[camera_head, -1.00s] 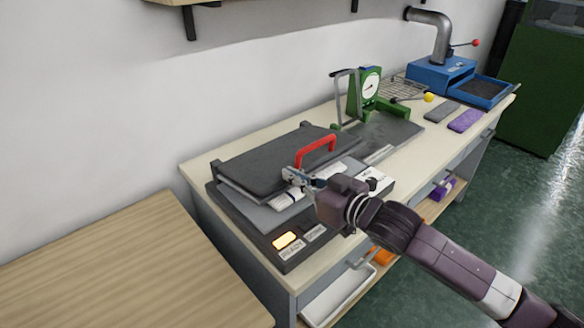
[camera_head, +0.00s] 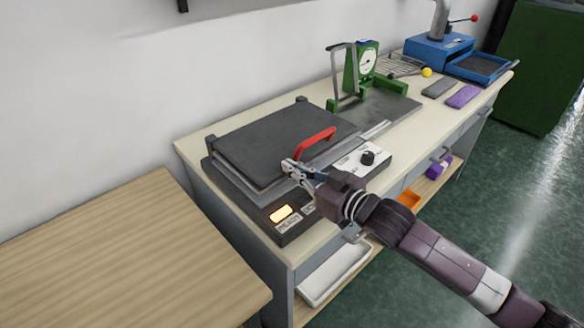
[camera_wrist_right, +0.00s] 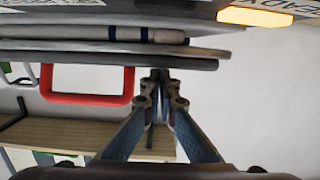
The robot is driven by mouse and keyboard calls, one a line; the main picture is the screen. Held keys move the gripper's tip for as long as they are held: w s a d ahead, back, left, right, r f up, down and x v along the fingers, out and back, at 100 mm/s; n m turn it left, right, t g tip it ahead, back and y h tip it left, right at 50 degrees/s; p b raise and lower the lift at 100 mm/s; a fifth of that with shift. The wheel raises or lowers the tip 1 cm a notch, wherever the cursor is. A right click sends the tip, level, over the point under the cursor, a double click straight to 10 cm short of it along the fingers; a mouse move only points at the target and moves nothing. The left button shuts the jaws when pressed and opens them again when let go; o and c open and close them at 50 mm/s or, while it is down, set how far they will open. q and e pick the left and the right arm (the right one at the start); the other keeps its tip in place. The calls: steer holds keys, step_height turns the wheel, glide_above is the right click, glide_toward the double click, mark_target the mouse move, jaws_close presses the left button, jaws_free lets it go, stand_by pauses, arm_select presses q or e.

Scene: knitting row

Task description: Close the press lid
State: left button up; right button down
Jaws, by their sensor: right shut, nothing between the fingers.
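The press (camera_head: 235,191) sits on the near end of the bench. Its dark grey lid (camera_head: 272,143) lies nearly flat over the base, with layered plates showing at its front edge. The lid's red handle (camera_head: 313,143) stands up at the front. My right gripper (camera_head: 290,167) is shut and empty at the lid's front edge, left of the handle. In the right wrist view, the closed fingertips (camera_wrist_right: 160,77) are at the lid edge, beside the red handle (camera_wrist_right: 87,99); contact is unclear. A pale striped roll (camera_wrist_right: 125,35) shows between the plates. My left gripper is out of view.
An orange lamp (camera_head: 282,213) glows on the press front; a control box with a black knob (camera_head: 368,157) is at its right. A green dial device (camera_head: 366,65) and blue machine (camera_head: 440,52) stand farther along. A bare wooden table (camera_head: 110,250) is at left.

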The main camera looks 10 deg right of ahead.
steer(key=shift+s+d+f+h, duration=0.1)
steer(key=shift+f+h, duration=0.05)
steer(key=shift+f, duration=0.5)
steer(key=shift+s+f+h, duration=0.1)
steer(key=shift+f+h, duration=0.05)
steer(key=shift+f, duration=0.45)
step_height(320, 180, up, 6)
steer(key=p, duration=0.5)
steer(key=s+d+f+b, duration=0.1)
steer(key=s, duration=0.1)
steer(key=s+d+f, duration=0.1)
steer(key=s+d, duration=0.1)
steer(key=s+d+b, duration=0.1)
steer(key=s, duration=0.1)
steer(key=shift+s+d+f+b, duration=0.15)
steer(key=shift+s+f+b, duration=0.05)
steer(key=shift+f+b, duration=0.2)
steer(key=shift+s+d, duration=0.35)
steer(key=shift+s, duration=0.2)
